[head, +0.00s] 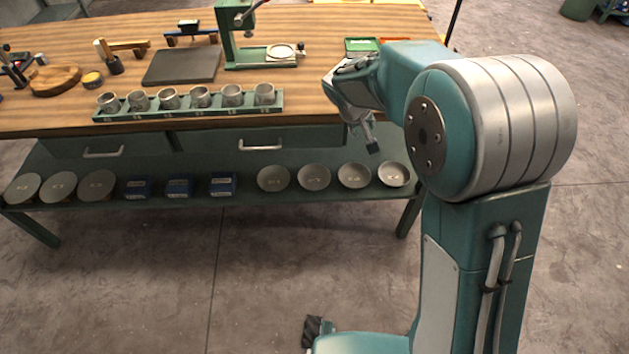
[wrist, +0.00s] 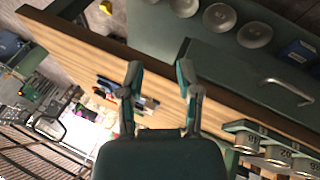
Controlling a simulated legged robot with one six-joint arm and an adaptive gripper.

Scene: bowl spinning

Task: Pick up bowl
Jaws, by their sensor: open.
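Several shallow grey bowls stand in a row on the right part of the lower shelf in the head view; the rightmost bowl (head: 394,174) is by the table leg, with another bowl (head: 354,175) to its left. Bowls also show at the top of the wrist view, one of them a whole bowl (wrist: 219,17). My gripper (head: 371,139) hangs by the bench's front edge, above and apart from the right-hand bowls. In the wrist view my gripper (wrist: 160,77) has its two fingers spread with nothing between them.
The wooden benchtop (head: 340,20) overhangs the lower shelf (head: 335,192), with drawers (head: 265,138) between. Metal cups stand in a green rack (head: 190,114). Blue boxes (head: 179,187) and grey discs (head: 97,185) fill the shelf's left.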

